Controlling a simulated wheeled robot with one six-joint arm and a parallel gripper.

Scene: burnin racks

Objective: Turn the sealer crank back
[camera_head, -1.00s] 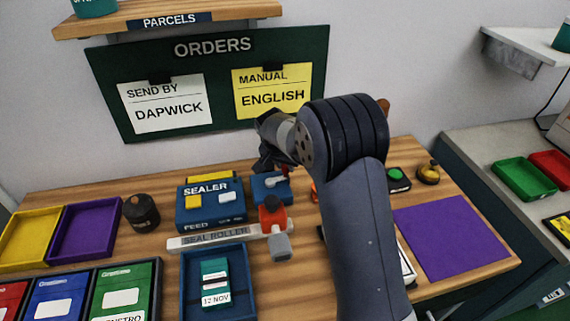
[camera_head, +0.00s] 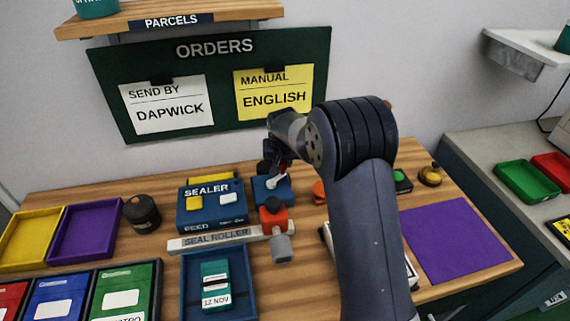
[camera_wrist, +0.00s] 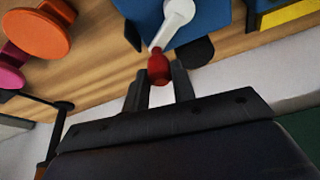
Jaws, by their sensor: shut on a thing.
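The sealer (camera_head: 211,205) is a blue machine at the middle back of the table. To its right is a blue crank box (camera_head: 265,190) with a white crank arm (camera_head: 277,181), which also shows in the wrist view (camera_wrist: 177,17). The crank ends in a red knob (camera_wrist: 158,68). My gripper (camera_wrist: 160,86) is shut on the red knob, with one dark finger on each side. In the head view my gripper (camera_head: 277,165) hangs over the crank box, and its dark fingers hide most of the knob.
The seal roller (camera_head: 215,238) with a red and grey fitting (camera_head: 273,220) lies in front. A blue tray (camera_head: 246,300) holds a green packet. An orange round object (camera_head: 319,190) stands right of the crank. My arm hides part of the table's right side.

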